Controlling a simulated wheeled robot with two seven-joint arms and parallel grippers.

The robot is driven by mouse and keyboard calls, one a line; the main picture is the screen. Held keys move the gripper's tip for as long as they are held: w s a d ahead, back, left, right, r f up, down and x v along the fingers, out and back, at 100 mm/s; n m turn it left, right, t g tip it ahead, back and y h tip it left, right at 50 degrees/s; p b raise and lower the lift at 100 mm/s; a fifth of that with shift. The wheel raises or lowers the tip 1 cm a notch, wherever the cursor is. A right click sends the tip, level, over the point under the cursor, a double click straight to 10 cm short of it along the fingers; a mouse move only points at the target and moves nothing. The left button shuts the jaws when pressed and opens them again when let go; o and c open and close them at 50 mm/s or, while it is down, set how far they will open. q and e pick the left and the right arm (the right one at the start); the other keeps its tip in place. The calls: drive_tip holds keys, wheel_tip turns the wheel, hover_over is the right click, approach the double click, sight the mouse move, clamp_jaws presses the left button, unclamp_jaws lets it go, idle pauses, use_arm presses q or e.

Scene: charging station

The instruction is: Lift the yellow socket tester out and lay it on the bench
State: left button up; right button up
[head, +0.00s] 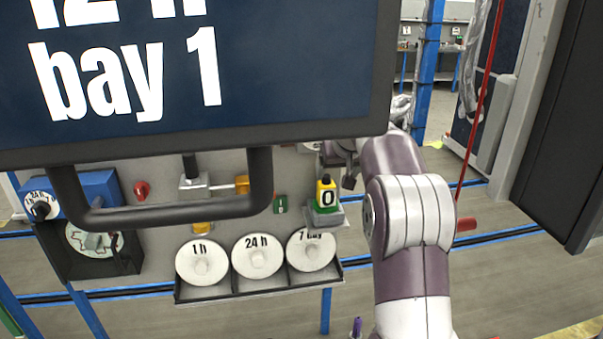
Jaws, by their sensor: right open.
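The yellow socket tester (326,187), with a black top and a white panel marked 0, stands upright in a grey block with a green edge (326,217) at the right end of the bench. My right gripper (340,172) is just behind and above the tester, partly hidden by the big sign. Its jaws are apart with nothing seen between them. I cannot tell whether a finger touches the tester. My left gripper is not in view.
A large dark sign (290,60) with a thick black handle (150,213) covers much of the bench (150,165). White dials in a black tray (260,290) line the front edge. A blue box (97,187) and red knob (141,189) are at left.

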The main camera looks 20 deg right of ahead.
sight(326, 191)
drive_tip(key=shift+n, duration=0.3)
drive_tip(key=x, duration=0.2)
drive_tip(key=p+x, duration=0.1)
drive_tip(key=x, duration=0.1)
drive_tip(key=a+x, duration=0.1)
drive_tip(key=x, duration=0.2)
drive_tip(key=shift+w+p, duration=0.2)
drive_tip(key=shift+p, duration=0.1)
drive_tip(key=p+x, duration=0.3)
drive_tip(key=shift+f, duration=0.35)
drive_tip(key=shift+w+f, duration=0.15)
drive_tip(key=shift+f, duration=0.15)
drive_tip(key=shift+w+d+f, duration=0.1)
drive_tip(key=shift+w+f, duration=0.05)
drive_tip(key=shift+f, duration=0.05)
drive_tip(key=c, duration=0.9)
drive_tip(key=shift+r, duration=0.15)
drive_tip(key=shift+c, duration=1.1)
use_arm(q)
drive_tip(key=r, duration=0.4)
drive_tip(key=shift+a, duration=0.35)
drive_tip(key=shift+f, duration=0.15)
